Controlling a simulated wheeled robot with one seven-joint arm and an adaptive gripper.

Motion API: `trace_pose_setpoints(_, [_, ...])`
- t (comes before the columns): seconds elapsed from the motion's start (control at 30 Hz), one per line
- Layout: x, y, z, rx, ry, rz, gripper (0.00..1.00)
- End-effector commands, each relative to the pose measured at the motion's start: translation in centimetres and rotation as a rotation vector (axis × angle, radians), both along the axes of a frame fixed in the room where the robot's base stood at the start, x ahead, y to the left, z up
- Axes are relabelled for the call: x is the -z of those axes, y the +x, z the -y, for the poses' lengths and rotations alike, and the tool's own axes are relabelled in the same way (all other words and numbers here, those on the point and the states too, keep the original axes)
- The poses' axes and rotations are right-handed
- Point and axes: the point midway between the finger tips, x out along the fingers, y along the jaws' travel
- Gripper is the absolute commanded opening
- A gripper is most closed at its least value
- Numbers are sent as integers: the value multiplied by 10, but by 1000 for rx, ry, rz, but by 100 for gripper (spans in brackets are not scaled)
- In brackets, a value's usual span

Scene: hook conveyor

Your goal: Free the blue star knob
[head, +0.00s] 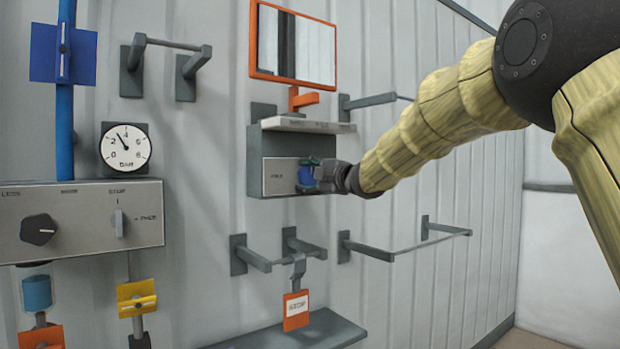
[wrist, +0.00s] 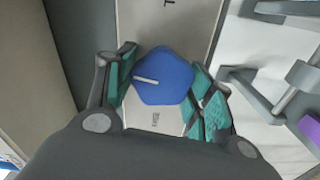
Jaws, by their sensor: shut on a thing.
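The blue star knob (wrist: 163,76) sits on the pale front plate of a grey wall box (head: 280,177). It has a pale line marked on its face. In the head view the knob (head: 306,175) is partly hidden by my gripper (head: 318,174). In the wrist view my gripper (wrist: 160,90) has its teal-padded fingers on either side of the knob, shut on it. The plate has small lettering too small to read.
A grey shelf (head: 308,125) juts out just above the box, with an orange-framed mirror (head: 293,45) higher up. Bars and hooks (head: 290,245) stick out below, one holding an orange tag (head: 296,311). A control panel (head: 82,219) with a dial and switch stands at left.

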Motion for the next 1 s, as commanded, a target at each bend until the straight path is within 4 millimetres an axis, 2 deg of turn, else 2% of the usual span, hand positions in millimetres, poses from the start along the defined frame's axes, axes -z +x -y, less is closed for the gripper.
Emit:
trace_pose_setpoints(0.2, [-2, 0, 2, 3, 2, 2, 29])
trace_pose_setpoints(0.23, [-2, 0, 2, 3, 2, 2, 58])
trace_pose_setpoints(0.33, [-2, 0, 1, 1, 2, 1, 75])
trace_pose_setpoints(0.77, [-1, -4, 3, 1, 1, -1, 75])
trace_pose_setpoints(1.0, [-2, -30, 22, 1, 1, 0, 75])
